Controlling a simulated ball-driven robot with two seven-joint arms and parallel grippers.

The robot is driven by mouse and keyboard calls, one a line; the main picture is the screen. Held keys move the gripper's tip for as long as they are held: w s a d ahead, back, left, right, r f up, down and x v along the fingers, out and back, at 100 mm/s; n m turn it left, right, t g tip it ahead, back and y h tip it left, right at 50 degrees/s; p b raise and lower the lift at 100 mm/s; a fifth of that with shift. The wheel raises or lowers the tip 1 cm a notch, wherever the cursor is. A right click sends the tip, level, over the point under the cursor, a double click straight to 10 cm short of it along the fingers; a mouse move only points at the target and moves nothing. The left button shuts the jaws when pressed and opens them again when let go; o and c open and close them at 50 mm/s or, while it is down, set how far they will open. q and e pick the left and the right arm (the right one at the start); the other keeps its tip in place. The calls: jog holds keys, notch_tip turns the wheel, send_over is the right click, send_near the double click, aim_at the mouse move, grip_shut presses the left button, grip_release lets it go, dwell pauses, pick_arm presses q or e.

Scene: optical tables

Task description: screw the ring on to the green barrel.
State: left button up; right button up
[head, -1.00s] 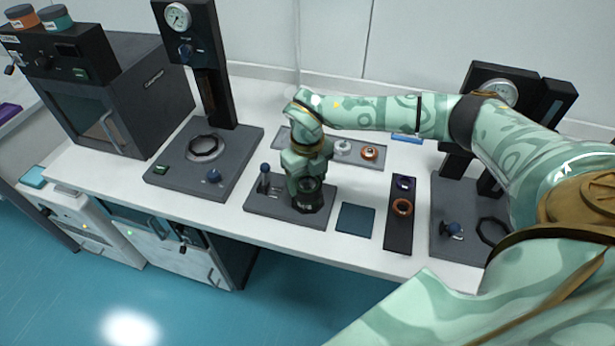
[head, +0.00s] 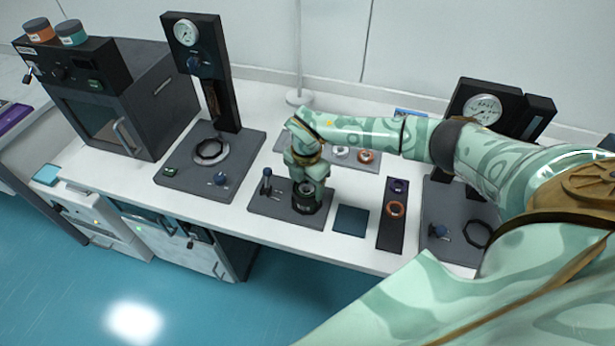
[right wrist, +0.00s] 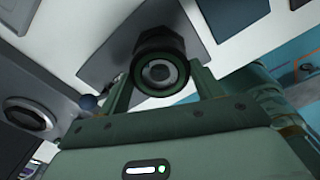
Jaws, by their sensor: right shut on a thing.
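My right gripper (head: 308,195) points down over the round dark holder (head: 308,207) on a grey base plate, and is shut on the ring. In the right wrist view, its two fingers (right wrist: 163,88) flank a round piece with a green rim and pale grey centre, which I take to be the ring (right wrist: 160,72). The dark faceted holder (right wrist: 158,42) shows right behind it. The green barrel is mostly hidden there, so I cannot tell how far the ring is seated on it. My left gripper is not in view.
A blue-knobbed lever (head: 266,180) stands left of the holder. A dark blue mat (head: 351,220) and a dark rack (head: 391,236) with purple and orange rings lie to the right. A tray with small parts (head: 374,165) lies behind. Gauge stands (head: 228,100) (head: 520,120) rise on both sides.

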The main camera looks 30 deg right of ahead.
jog(key=shift+m, duration=1.2)
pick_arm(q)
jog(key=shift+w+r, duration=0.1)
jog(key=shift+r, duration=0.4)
pick_arm(e)
jog(key=o, duration=1.1)
jog(key=shift+c, duration=0.2)
jog(key=shift+c, duration=0.9)
